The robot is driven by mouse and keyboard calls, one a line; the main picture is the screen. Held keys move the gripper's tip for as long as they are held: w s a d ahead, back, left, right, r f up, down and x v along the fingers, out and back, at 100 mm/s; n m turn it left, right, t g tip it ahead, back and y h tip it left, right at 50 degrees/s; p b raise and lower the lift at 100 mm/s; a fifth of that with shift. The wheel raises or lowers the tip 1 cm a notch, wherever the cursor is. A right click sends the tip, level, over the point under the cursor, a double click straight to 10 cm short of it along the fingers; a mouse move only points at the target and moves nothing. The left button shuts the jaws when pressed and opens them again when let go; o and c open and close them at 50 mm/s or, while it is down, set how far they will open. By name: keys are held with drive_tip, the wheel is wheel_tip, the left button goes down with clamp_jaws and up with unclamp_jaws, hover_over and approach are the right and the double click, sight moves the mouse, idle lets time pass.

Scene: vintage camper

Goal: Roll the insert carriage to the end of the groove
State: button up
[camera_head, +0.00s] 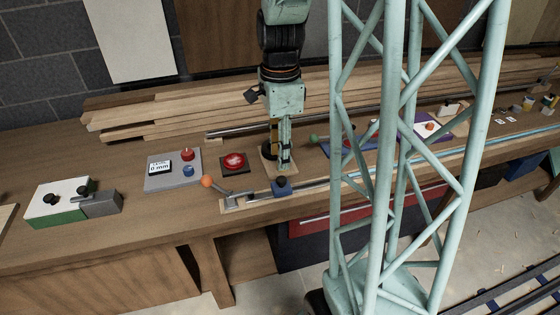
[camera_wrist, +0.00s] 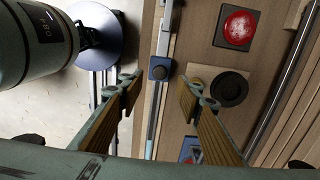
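The insert carriage, a small blue block (camera_head: 281,187) with a dark knob on top, sits on a long metal-lined groove (camera_head: 318,183) along the bench's front edge, near its left end. In the wrist view the blue block (camera_wrist: 160,69) lies between my fingers as seen from above, with the groove (camera_wrist: 153,125) running down the picture. My gripper (camera_head: 285,165) points down, just behind and above the carriage. In the wrist view its two ribbed fingers (camera_wrist: 161,88) are apart with nothing held. The groove passes behind my lattice column, which hides part of it.
A lever with an orange ball (camera_head: 208,181) stands at the groove's left end. A red button (camera_head: 234,161) and a grey panel (camera_head: 172,172) lie behind it. A wooden plate with a dark round piece (camera_wrist: 228,88) is beside my right finger. Planks (camera_head: 180,108) lie at the back.

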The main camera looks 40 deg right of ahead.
drive_tip(key=shift+r, duration=1.7)
drive_tip(key=shift+a, duration=0.1)
drive_tip(key=s+a+r+n+t, duration=0.1)
drive_tip(key=s+a+r+n, duration=0.2)
drive_tip(key=a+r+n, duration=0.35)
drive_tip(key=s+a+r+n+t, duration=0.1)
drive_tip(key=s+a+r+n, duration=0.2)
drive_tip(key=a+r+n, duration=0.4)
drive_tip(key=s+a+r+n+t, duration=0.2)
drive_tip(key=s+a+r+n, duration=0.3)
drive_tip(key=s+a+n, duration=0.5)
drive_tip(key=shift+s+a, duration=0.4)
drive_tip(key=shift+s, duration=0.4)
drive_tip(key=shift+d, duration=0.1)
drive_tip(key=shift+c, duration=0.2)
idle(0.4)
